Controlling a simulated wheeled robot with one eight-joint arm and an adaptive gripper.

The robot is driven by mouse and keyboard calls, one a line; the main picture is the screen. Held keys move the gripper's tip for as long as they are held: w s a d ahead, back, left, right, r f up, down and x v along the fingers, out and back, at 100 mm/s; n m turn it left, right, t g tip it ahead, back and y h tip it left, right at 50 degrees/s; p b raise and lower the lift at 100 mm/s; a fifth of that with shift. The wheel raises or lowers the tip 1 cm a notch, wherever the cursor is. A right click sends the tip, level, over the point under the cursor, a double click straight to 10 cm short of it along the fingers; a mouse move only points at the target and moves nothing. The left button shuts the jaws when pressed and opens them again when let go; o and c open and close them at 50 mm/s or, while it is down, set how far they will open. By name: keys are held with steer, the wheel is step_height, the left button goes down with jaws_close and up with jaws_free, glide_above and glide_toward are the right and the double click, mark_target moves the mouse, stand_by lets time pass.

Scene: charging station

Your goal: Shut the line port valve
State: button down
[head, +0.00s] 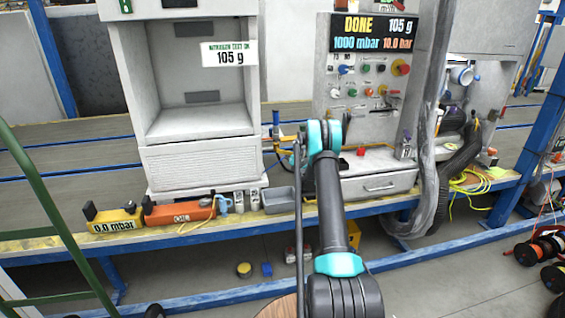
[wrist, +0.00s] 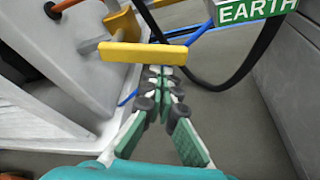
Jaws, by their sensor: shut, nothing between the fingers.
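In the wrist view a yellow bar-shaped lever (wrist: 145,53), which looks like the valve handle, lies crosswise. It sits on a grey stem (wrist: 88,46) beside an orange fitting (wrist: 122,24). My gripper (wrist: 165,72) is shut and empty, its fingertips close together just at the lower edge of the lever, right of its middle. I cannot tell whether they touch it. In the head view my arm covers the gripper; a small yellow part with blue lines (head: 286,142) shows just left of my wrist.
A green EARTH sign (wrist: 252,10) and a looping black cable are near the lever. The head view shows a weighing cabinet (head: 200,165), a control panel with a display (head: 374,33) reading DONE, 105 g, 1000 mbar and 10.0 bar, and an orange OIL unit (head: 178,211) on the bench.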

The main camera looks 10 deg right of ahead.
steer(key=shift+d+r, duration=0.3)
steer(key=shift+r, duration=0.4)
steer(key=shift+d+r, duration=0.2)
stand_by(0.4)
